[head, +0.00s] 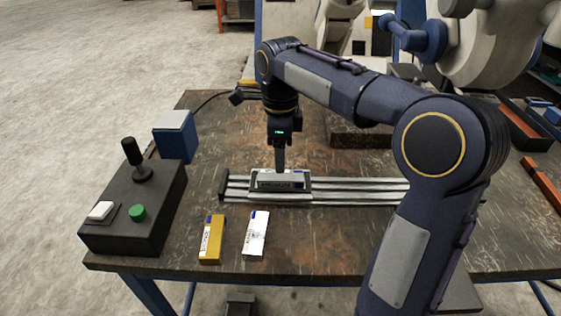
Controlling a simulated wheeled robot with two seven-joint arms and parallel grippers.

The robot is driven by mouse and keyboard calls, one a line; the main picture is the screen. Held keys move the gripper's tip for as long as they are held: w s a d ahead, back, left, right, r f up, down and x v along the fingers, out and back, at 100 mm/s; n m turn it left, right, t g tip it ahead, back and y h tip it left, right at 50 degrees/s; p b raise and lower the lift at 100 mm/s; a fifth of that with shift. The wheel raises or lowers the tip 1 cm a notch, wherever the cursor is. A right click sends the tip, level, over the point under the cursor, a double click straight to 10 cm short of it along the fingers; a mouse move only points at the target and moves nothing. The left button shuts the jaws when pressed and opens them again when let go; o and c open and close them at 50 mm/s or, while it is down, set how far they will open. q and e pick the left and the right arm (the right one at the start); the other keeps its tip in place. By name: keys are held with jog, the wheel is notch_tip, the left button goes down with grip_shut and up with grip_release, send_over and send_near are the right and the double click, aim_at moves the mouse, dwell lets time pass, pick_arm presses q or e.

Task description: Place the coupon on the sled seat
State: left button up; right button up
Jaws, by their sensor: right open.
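My right gripper (280,167) points straight down over the sled (281,182), with its fingertips at or just above the sled's top. It is open, though its fingers look like one narrow grey shape from here. The sled is a grey block with a dark lettered front, sitting near the left end of the metal rail (350,194). A brass-coloured bar with a white label (211,240) and a white lettered piece with a blue end (256,233) lie in front of the rail. I cannot tell which piece is the coupon, or whether one lies under the fingers. My left gripper is not in view.
A dark control box (135,212) with a joystick, white switch and green button stands at the left. A blue box (176,136) is behind it. My right arm crosses the table's right side. Large white machinery (480,50) stands behind. The table's front middle (320,245) is bare.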

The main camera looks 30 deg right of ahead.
aim_at(280, 175)
notch_tip(280, 175, up, 6)
jog(key=p, duration=0.1)
jog(key=s+a+f+n+t+y, duration=0.1)
jog(key=s+a+f+n+t, duration=0.1)
jog(key=s+f+n, duration=0.2)
jog(key=s+a+f+n+t+y, duration=0.1)
jog(key=s+a+f+n+t, duration=0.1)
jog(key=s+n, duration=0.8)
jog(key=s+a+f+n+t+y, duration=0.1)
jog(key=s+a+f+n, duration=0.2)
jog(key=s+f+n, duration=0.3)
jog(key=shift+s+a+f+n+t+y, duration=0.1)
jog(key=shift+s+f+n+t+y, duration=0.1)
jog(key=shift+s+n, duration=0.45)
jog(key=shift+s+a+f+n+t+y, duration=0.1)
jog(key=shift+s+n+t+y, duration=0.1)
jog(key=shift+s+n, duration=0.4)
jog(key=shift+w+r+p, duration=0.1)
jog(key=shift+w+p, duration=0.05)
jog(key=shift+p, duration=0.15)
notch_tip(280, 175, up, 13)
jog(key=p, duration=1.2)
jog(key=shift+f+p, duration=0.2)
jog(key=shift+p, duration=0.1)
